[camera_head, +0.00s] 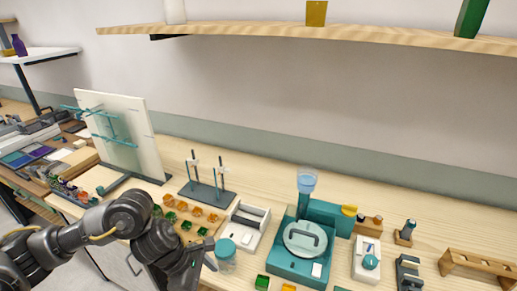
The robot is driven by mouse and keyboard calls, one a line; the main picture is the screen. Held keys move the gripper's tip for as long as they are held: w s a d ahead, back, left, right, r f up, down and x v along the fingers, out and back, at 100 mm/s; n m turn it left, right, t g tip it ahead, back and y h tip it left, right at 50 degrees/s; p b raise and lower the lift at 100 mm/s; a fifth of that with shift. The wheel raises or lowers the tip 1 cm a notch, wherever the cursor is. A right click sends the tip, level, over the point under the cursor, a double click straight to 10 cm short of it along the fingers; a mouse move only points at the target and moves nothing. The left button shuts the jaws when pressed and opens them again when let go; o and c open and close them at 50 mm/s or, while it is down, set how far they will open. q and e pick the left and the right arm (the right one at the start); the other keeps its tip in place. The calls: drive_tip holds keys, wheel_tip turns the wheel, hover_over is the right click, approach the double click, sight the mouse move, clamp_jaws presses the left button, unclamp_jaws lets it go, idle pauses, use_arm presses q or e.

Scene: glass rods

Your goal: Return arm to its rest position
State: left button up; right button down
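My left arm (122,217) comes in from the lower left and bends down near the front of the bench. Its dark end part reaches the bottom edge of the view, beside a clear jar with a teal lid (226,248). I cannot make out its fingertips, nor whether the gripper is open or holds anything. My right arm and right gripper are not in view.
Orange and green blocks (197,212) lie just behind my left arm. A white board with teal rods (135,140), a dark stand with two uprights (207,193), a teal machine (288,262) and a wooden rack (480,264) stand on the bench. A shelf (260,30) hangs above.

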use_arm(q)
drive_tip(key=d+r+n+t+h, duration=0.3)
drive_tip(key=d+n+t+h, duration=0.25)
drive_tip(key=d+n, duration=0.95)
drive_tip(key=s+a+f+n+t+y, duration=0.1)
drive_tip(key=a+f+n+t+y, duration=0.2)
drive_tip(key=a+n, duration=0.7)
drive_tip(key=s+a+f+n+y, duration=0.2)
drive_tip(key=a+f+n+y, duration=0.3)
drive_tip(key=n, duration=1)
drive_tip(key=s+a+f+n+g+y, duration=0.3)
drive_tip(key=s+a+f+n+g, duration=0.3)
drive_tip(key=s+a+n, duration=0.7)
wheel_tip(320, 180, down, 29)
drive_tip(key=s+d+m+b, duration=0.1)
drive_tip(key=s+b, duration=0.1)
drive_tip(key=b, duration=0.2)
drive_tip(key=s+a+f+g+b, duration=0.1)
drive_tip(key=s+a+f+b, duration=0.1)
drive_tip(key=s+f, duration=1.4)
wheel_tip(320, 180, down, 4)
drive_tip(key=shift+s+a+f+b, duration=0.1)
drive_tip(key=shift+s+a+b, duration=0.25)
drive_tip(key=shift+b, duration=0.35)
